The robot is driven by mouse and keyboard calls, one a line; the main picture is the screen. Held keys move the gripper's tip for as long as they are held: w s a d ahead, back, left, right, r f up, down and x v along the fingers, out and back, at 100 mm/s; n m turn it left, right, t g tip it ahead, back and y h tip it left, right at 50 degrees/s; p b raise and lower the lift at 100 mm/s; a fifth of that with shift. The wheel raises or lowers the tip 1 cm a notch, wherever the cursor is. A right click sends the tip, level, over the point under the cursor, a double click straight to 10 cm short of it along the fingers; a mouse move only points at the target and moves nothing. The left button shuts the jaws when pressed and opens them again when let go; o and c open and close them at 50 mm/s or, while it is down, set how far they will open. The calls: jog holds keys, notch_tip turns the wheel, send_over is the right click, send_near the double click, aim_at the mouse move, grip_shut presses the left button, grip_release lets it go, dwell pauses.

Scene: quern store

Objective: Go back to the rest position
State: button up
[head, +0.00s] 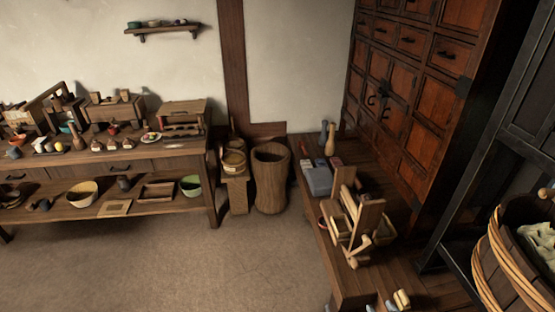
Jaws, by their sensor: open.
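My gripper and arm do not show in the head view. No object is named by the task. The view takes in a room with a long wooden worktable (150,164) on the left and a low wooden bench (350,282) on the right. Small bluish and pale items (402,299) at the bottom edge are cut off and too small to name.
A wooden frame device (368,218) and a grey block (318,181) stand on the bench. A hollow wooden tub (271,180) stands between table and bench. A tall cabinet (425,75) and a roped barrel (510,250) fill the right. The floor (190,265) at centre-left is clear.

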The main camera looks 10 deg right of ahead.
jog(key=w+a+r+n+g+y, duration=0.1)
jog(key=w+r+n+y, duration=0.1)
jog(key=w+r, duration=0.45)
jog(key=w+a+r+n+g+y, duration=0.1)
jog(key=w+r+g, duration=0.15)
jog(key=r, duration=0.65)
jog(key=a+r+g+p, duration=0.1)
jog(key=a+r, duration=0.2)
jog(key=r, duration=0.4)
jog(key=w+a+r+n+g, duration=0.1)
jog(key=a+r, duration=0.3)
jog(key=r, duration=0.2)
jog(key=a+r+g+p, duration=0.1)
jog(key=a+r, duration=0.2)
jog(key=r, duration=0.4)
jog(key=s+a+r+m+h+p, duration=0.1)
jog(key=s+a+r, duration=0.4)
jog(key=s+r, duration=0.15)
jog(key=s+a+r+h, duration=0.1)
jog(key=s+a+r, duration=0.4)
jog(key=r, duration=0.3)
jog(key=s+a+r+m, duration=0.1)
jog(key=s+r, duration=0.1)
jog(key=s, duration=0.6)
jog(key=s+a+r+m+h, duration=0.1)
jog(key=s+a+r+m, duration=0.1)
jog(key=s, duration=0.7)
jog(key=shift+m+g+h+p, duration=0.3)
jog(key=shift+g+p, duration=0.05)
jog(key=shift+p, duration=0.05)
